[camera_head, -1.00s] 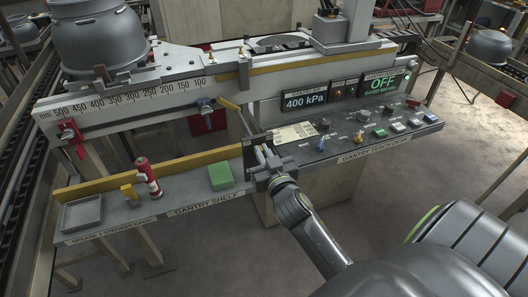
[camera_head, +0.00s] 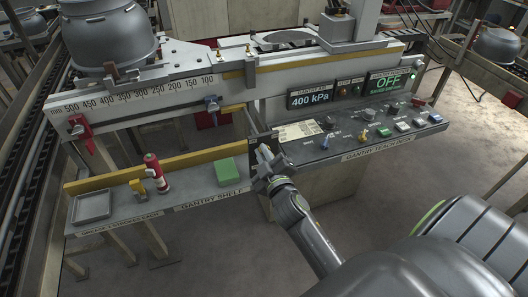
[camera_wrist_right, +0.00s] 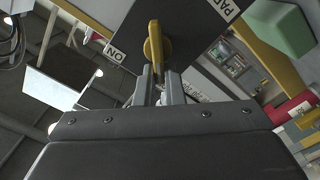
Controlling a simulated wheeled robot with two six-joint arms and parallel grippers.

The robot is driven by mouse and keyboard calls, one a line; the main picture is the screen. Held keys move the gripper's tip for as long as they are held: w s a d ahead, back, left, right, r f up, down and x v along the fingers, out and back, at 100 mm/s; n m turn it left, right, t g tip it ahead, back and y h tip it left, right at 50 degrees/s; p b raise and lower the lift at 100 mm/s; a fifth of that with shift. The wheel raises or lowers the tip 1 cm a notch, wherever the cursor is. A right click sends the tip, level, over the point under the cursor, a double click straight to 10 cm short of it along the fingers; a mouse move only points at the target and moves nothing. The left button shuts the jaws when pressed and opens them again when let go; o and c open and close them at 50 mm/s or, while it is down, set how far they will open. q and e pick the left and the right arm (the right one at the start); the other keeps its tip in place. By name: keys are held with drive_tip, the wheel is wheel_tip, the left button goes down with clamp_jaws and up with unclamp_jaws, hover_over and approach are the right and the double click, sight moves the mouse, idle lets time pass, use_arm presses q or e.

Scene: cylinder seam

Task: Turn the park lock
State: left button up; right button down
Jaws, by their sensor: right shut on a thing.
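The park lock shows in the right wrist view as a yellow lever (camera_wrist_right: 153,45) on a dark plate, with an "ON" label beside it and a partly cut-off label starting "PA" above right. My right gripper (camera_wrist_right: 159,75) is shut on the lever, one finger on each side of its lower end. In the head view my right gripper (camera_head: 264,153) is at the left end of the teach desk, against the dark side plate; the lever is hidden there. My left gripper is not in view.
The gantry teach desk (camera_head: 335,148) carries knobs, buttons and displays reading "400 kPa" and "OFF". The gantry shelf (camera_head: 203,194) to the left holds a green block (camera_head: 226,171), a red and white bottle (camera_head: 157,174) and a grey tray (camera_head: 92,206). A ruled beam (camera_head: 140,100) runs behind.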

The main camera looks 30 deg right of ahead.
drive_tip(key=shift+d+f, duration=0.1)
drive_tip(key=shift+f, duration=0.35)
drive_tip(key=shift+s, duration=0.1)
drive_tip(key=c, duration=1.6)
unclamp_jaws()
drive_tip(key=shift+o, duration=0.4)
drive_tip(key=shift+d+r, duration=0.1)
drive_tip(key=shift+r, duration=0.05)
drive_tip(key=v, duration=1.2)
drive_tip(key=shift+r, duration=0.1)
